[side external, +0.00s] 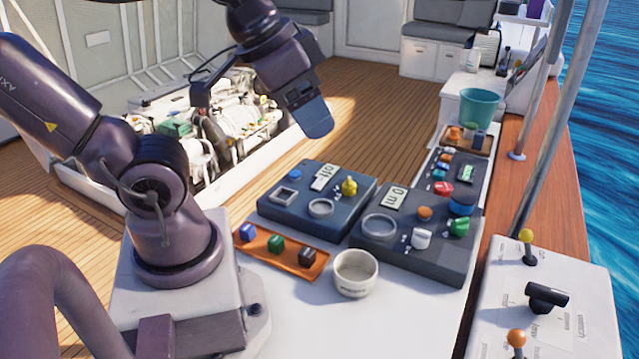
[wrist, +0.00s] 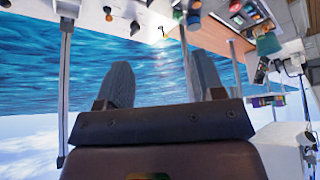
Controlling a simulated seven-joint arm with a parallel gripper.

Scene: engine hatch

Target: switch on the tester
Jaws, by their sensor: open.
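A dark device with a small green display (side external: 466,172) and coloured knobs stands at the back right of the white bench; it may be the tester, but I cannot read a name on it. I cannot tell the state of its switch. My gripper (side external: 316,118) is raised in the air, to the left of this device and beyond the blue panel box. In the wrist view my gripper (wrist: 162,80) has its two fingers spread apart, with nothing between them but sea. The bench things show only small and upside down at the top of that view.
The blue panel box (side external: 285,218) and the dark grey panel box (side external: 447,253) carry knobs and rings. An orange tray (side external: 262,248) with coloured blocks and a white cup (side external: 356,272) stand in front. A teal bucket (side external: 480,107), poles and a lever console (side external: 590,335) are at right.

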